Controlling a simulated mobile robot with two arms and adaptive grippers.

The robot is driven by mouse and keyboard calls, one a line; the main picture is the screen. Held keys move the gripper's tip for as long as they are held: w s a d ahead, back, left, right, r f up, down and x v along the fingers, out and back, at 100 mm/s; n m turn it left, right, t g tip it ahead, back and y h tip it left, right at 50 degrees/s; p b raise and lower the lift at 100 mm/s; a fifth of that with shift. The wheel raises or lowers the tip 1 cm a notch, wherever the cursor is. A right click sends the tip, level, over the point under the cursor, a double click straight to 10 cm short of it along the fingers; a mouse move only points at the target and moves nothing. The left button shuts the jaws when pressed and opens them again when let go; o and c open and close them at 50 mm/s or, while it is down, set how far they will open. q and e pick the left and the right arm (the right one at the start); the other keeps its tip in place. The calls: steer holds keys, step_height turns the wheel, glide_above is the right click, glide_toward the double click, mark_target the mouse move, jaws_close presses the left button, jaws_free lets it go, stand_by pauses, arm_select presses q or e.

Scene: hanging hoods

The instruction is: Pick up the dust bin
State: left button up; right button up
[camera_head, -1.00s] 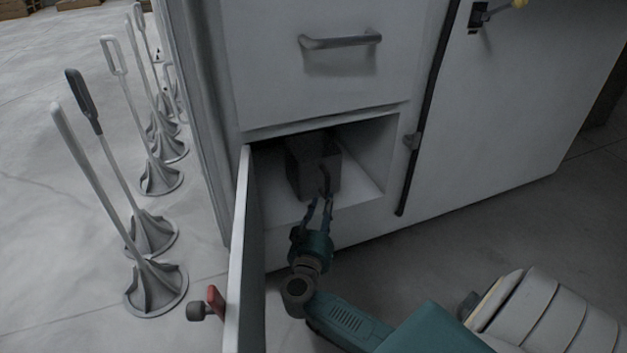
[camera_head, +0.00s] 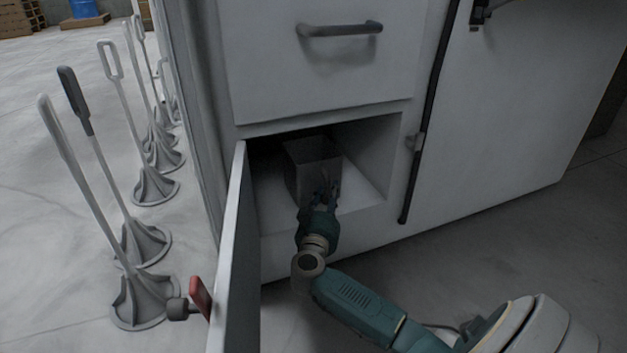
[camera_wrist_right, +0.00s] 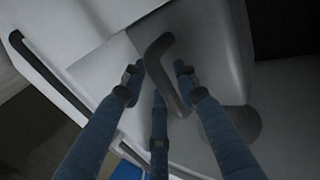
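The dust bin (camera_head: 308,170) is a grey open-topped box inside the low open compartment of the white cabinet. In the wrist view its pale wall (camera_wrist_right: 205,45) carries a dark bent handle (camera_wrist_right: 163,62). My right gripper (camera_head: 328,192) reaches into the compartment at the bin's front. In the wrist view the right gripper (camera_wrist_right: 158,78) has its blue fingers spread, with the handle between their tips. The fingers look apart, and I cannot tell whether any of them touches the handle. My left gripper is not in view.
The open cabinet door (camera_head: 232,255) with a red-and-grey knob (camera_head: 199,298) stands left of my right arm. A closed drawer (camera_head: 330,65) with a handle is above the compartment. Several tall-handled stands (camera_head: 140,300) are on the floor at left.

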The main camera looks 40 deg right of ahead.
jaws_close()
steer(key=shift+r, duration=0.15)
